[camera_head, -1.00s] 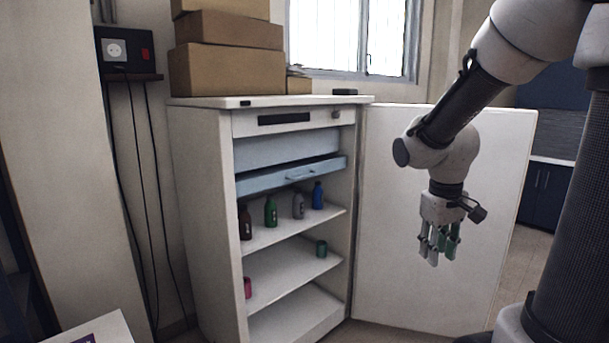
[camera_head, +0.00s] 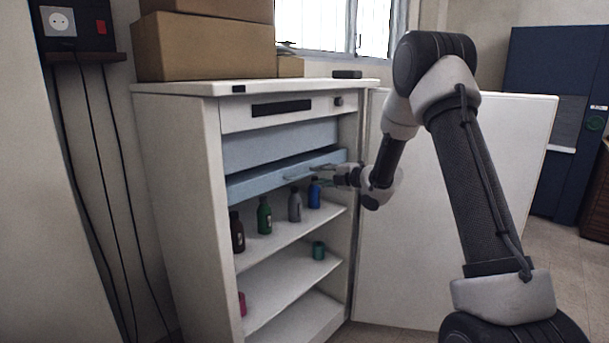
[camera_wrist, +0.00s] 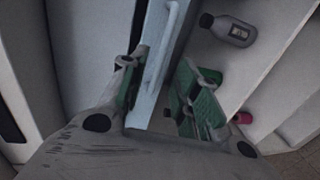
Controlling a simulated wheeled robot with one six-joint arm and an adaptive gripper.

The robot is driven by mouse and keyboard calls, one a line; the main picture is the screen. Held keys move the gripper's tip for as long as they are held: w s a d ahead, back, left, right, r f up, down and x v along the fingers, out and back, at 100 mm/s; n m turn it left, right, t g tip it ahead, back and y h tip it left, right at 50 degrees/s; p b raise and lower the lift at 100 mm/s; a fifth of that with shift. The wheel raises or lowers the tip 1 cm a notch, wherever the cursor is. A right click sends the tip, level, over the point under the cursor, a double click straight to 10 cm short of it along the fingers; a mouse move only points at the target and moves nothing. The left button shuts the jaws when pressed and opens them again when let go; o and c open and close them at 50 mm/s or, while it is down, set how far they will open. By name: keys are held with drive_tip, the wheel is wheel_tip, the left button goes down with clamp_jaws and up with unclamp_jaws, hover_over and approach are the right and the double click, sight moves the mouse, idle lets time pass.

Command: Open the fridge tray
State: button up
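The open fridge (camera_head: 180,200) stands in the head view with its white door (camera_head: 455,200) swung out to the right. The light blue tray (camera_head: 260,184) sits in its upper part, above the bottle shelf; its front strip also shows in the wrist view (camera_wrist: 185,32). The tray's pale bar handle (camera_wrist: 163,45) runs lengthwise between my fingers in the wrist view. My gripper (camera_head: 322,175) is at the tray's front, near the handle. Its green-padded fingers (camera_wrist: 165,88) are spread apart, one on each side of the tray front. Contact with the handle cannot be told.
Several bottles stand on the shelf just below the tray, including a blue bottle (camera_head: 314,194) close under my gripper and a grey bottle (camera_wrist: 232,30). A green can (camera_head: 318,250) is on a lower shelf. Cardboard boxes (camera_head: 205,48) sit on top of the fridge.

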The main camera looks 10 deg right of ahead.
sight(306, 174)
drive_tip(key=x, duration=0.7)
drive_tip(key=shift+w+a+f, duration=0.1)
drive_tip(key=shift+w+a, duration=0.1)
drive_tip(key=shift+w, duration=0.05)
clamp_jaws()
